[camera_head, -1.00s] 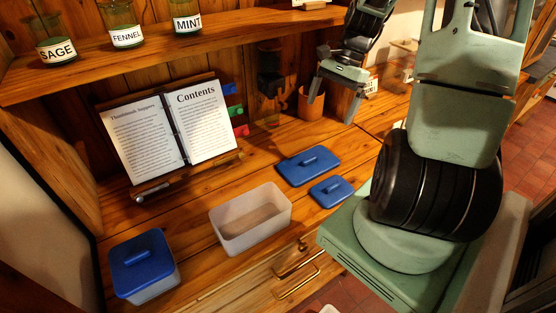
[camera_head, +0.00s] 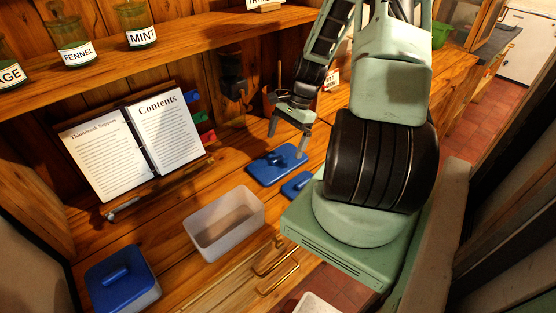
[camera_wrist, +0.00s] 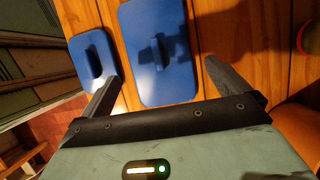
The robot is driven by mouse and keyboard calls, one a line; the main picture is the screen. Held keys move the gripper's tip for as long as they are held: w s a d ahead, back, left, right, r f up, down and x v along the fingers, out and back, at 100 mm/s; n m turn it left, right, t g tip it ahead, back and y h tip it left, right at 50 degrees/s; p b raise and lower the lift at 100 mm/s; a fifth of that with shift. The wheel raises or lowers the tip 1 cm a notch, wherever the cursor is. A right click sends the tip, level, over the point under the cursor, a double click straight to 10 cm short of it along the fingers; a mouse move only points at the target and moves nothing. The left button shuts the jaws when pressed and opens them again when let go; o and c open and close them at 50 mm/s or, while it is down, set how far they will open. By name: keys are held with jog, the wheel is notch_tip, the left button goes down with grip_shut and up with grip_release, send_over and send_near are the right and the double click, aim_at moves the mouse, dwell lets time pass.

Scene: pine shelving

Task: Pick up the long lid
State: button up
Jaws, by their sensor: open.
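The long lid (camera_head: 268,170) is a blue rectangular lid with a raised handle, lying flat on the wooden counter. It also shows in the wrist view (camera_wrist: 151,82), with its handle near its middle. My gripper (camera_head: 287,145) is open and empty, pointing down over the lid's far right end in the head view. In the wrist view the two fingers (camera_wrist: 166,88) are spread, with the long lid between them. A smaller blue lid (camera_head: 297,184) lies beside the long lid, partly hidden by my arm; it also shows left of it in the wrist view (camera_wrist: 92,60).
An open translucent box (camera_head: 208,240) stands on the counter. A box with a blue lid (camera_head: 120,279) is at the front left. A recipe book (camera_head: 137,143) leans on a stand behind. A shelf with jars (camera_head: 141,38) is above. Brass drawer handles (camera_head: 278,275) stick out at the front.

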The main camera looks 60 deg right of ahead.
aim_at(281, 156)
jog(key=shift+p+x, duration=1)
jog(key=shift+x, duration=1.75)
jog(key=shift+s, duration=0.15)
jog(key=c, duration=0.6)
